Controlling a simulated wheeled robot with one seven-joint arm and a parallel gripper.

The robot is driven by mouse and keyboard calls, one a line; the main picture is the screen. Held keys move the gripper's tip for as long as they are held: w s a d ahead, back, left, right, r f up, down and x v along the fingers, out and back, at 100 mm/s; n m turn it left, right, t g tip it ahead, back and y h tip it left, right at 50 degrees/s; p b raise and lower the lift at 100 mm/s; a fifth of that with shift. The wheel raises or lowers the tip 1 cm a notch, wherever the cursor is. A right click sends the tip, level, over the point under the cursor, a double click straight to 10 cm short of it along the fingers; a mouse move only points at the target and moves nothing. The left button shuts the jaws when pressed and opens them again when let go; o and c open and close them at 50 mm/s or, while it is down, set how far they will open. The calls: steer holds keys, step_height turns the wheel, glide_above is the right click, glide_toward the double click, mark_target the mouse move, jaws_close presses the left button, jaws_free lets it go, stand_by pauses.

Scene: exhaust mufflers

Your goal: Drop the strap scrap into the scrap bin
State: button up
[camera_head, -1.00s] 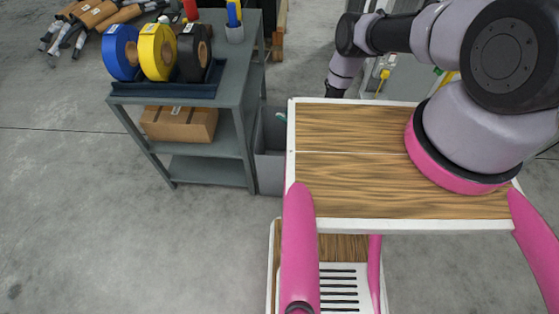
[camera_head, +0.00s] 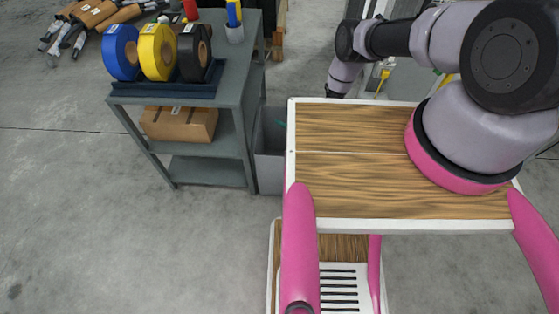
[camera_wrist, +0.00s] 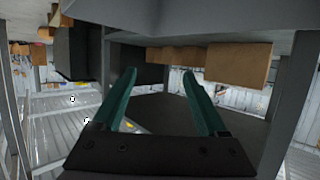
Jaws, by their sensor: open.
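The scrap bin (camera_head: 268,172) is a grey open bin between the grey shelf cart and the wood-topped surface. My gripper (camera_wrist: 160,75) shows two teal fingers spread apart in the wrist view, with nothing visible between them. In the head view my arm runs down behind the far edge of the wood top, which hides most of the wrist. A small teal sliver shows inside the bin mouth; I cannot tell whether it is a fingertip or something else. I cannot make out the strap scrap for sure in either view.
The grey shelf cart (camera_head: 232,90) carries blue, yellow and black tape rolls (camera_head: 158,52) and a cardboard box (camera_head: 180,123) below. The wood top (camera_head: 350,180) is bare beside the bin. In the wrist view, brown boxes (camera_wrist: 235,64) and grey uprights stand close ahead.

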steer(key=v, duration=1)
steer(key=shift+s+d+r, duration=0.1)
